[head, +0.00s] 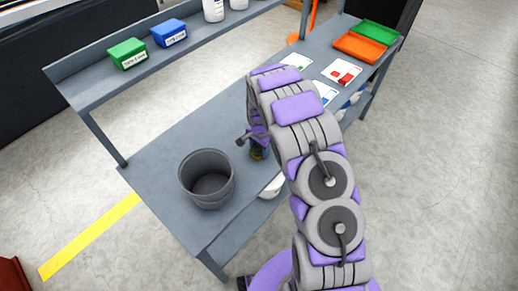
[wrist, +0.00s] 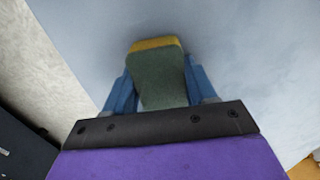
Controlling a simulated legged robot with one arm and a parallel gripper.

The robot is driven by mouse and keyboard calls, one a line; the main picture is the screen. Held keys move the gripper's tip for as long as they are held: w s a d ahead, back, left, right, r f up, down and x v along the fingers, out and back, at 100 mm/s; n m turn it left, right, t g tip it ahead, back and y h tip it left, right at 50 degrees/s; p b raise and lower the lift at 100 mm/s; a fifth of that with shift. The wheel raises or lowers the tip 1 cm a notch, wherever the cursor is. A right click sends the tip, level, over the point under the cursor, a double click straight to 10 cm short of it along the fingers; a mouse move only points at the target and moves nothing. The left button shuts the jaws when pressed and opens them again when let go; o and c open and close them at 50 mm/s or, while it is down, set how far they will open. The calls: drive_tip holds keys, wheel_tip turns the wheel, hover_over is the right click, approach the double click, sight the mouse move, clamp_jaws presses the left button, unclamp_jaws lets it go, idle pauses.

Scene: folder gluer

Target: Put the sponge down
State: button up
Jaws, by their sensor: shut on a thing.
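The sponge (wrist: 157,78), green with a yellow layer at its far edge, is between the blue fingers of my gripper (wrist: 155,92) in the wrist view. My gripper is shut on it. The blue-grey bench surface (wrist: 240,60) lies beyond the sponge; I cannot tell whether the sponge touches it. In the head view, my gripper (head: 257,154) is low over the bench (head: 170,150), to the right of the grey bucket. There the sponge is mostly hidden by my arm.
A grey open bucket (head: 207,178) stands on the bench near its front left. A white object (head: 272,187) lies near the front edge. Green (head: 127,53) and blue (head: 169,33) boxes sit on the upper shelf. Orange (head: 360,47) and green (head: 374,34) trays are at the far right end.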

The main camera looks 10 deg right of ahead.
drive_tip(key=shift+d, duration=0.2)
drive_tip(key=o, duration=0.6)
drive_tip(key=shift+d, duration=0.1)
drive_tip(key=o, duration=0.4)
drive_tip(key=shift+a, duration=0.3)
